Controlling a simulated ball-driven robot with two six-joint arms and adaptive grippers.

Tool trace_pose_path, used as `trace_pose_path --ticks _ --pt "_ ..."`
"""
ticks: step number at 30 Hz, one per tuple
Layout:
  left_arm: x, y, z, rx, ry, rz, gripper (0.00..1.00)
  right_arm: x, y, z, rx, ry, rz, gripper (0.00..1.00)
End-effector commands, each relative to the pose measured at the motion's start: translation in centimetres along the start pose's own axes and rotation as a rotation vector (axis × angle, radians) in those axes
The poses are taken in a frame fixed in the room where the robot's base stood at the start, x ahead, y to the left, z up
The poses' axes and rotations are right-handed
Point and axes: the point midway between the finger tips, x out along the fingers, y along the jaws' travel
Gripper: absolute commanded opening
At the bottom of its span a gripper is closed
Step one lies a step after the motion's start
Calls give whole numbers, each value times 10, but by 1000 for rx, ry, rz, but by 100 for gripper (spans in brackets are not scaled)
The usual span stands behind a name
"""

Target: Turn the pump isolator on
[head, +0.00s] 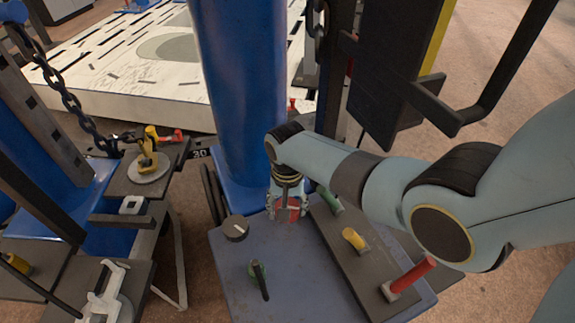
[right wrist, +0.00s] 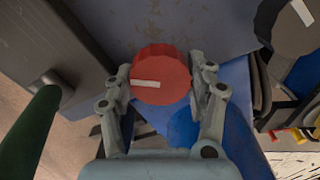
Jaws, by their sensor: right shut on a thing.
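A red round knob (right wrist: 165,72) with a white pointer bar stands on the blue-grey panel (head: 300,285). In the right wrist view the bar lies nearly level, from the knob's middle toward its left edge. My right gripper (right wrist: 163,82) has a finger on each side of the knob and is shut on it. In the head view the red knob (head: 293,208) shows only partly behind my right gripper (head: 287,208). I cannot read any label naming the pump isolator. My left gripper is not in view.
A dark knob (head: 236,229) with a white mark sits left of the red one. A green-based lever (head: 258,278) stands in front. Green (head: 331,201), yellow (head: 354,239) and red (head: 412,275) handles line the dark strip at right. A blue column (head: 238,80) rises behind.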

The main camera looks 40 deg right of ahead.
Motion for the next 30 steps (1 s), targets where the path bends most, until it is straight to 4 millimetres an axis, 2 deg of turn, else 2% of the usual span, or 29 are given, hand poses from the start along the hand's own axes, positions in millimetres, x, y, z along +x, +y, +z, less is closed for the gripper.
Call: trace_pose_path --ticks 12,30 --pt "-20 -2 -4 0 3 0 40 -3 0 -2 392 3 -1 23" --pt "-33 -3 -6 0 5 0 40 -2 0 -2 871 4 -3 23"
